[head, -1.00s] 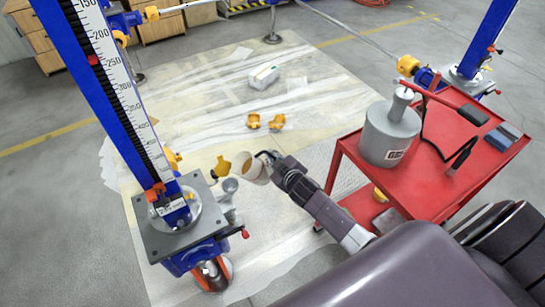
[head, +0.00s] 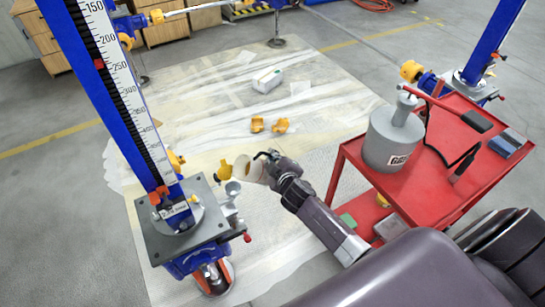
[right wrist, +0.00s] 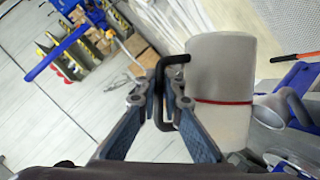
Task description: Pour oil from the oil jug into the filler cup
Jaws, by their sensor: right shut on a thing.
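My right gripper (head: 273,163) is shut on the black handle of the oil jug (head: 251,169), a pale cylinder. In the head view the jug is tilted, its open end toward the left. In the right wrist view the gripper (right wrist: 167,97) grips the handle, and the jug (right wrist: 222,75) shows a red line around it. The filler cup (head: 233,188), a small grey funnel, is just left of and below the jug, at the blue screw jack. The cup also shows in the right wrist view (right wrist: 268,110). I cannot see any oil flowing. My left gripper is not in view.
The blue jack column with its scale (head: 112,85) and grey plate (head: 182,232) stand close left. A red cart (head: 440,190) at the right carries a grey can (head: 388,148). Yellow parts (head: 280,125) and a white block (head: 267,79) lie on the floor sheet.

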